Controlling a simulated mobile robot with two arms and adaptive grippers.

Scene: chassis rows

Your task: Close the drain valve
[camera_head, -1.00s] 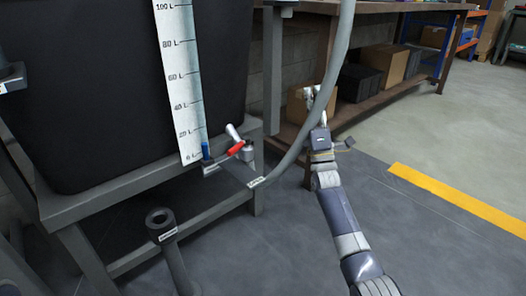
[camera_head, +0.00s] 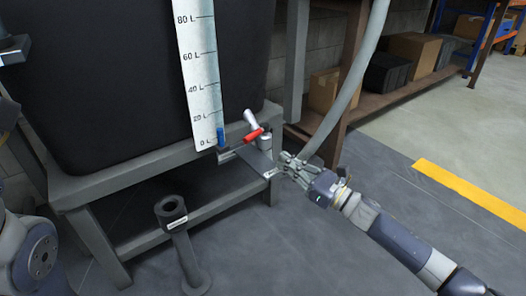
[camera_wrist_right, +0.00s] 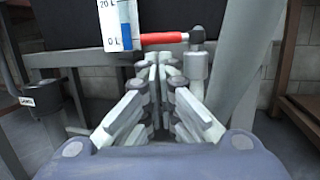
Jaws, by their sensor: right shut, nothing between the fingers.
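The drain valve (camera_head: 265,143) is a small silver fitting at the lower right front of the black tank (camera_head: 120,80). Its red lever (camera_head: 253,135) points left from the body, toward the gauge. In the right wrist view the red lever (camera_wrist_right: 162,38) lies level above the fingers, and the silver valve body (camera_wrist_right: 196,62) stands just right of the fingertips. My right gripper (camera_head: 284,160) is shut and empty, low and to the right of the valve, apart from the lever. It also shows in the right wrist view (camera_wrist_right: 160,62). My left gripper is out of view.
A white level gauge (camera_head: 200,75) shows blue near its bottom. A grey hose (camera_head: 350,90) hangs just behind my right gripper. A grey stand (camera_head: 75,188) carries the tank. A drain pipe (camera_head: 172,210) rises from the floor. A shelf with boxes (camera_head: 415,50) stands behind.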

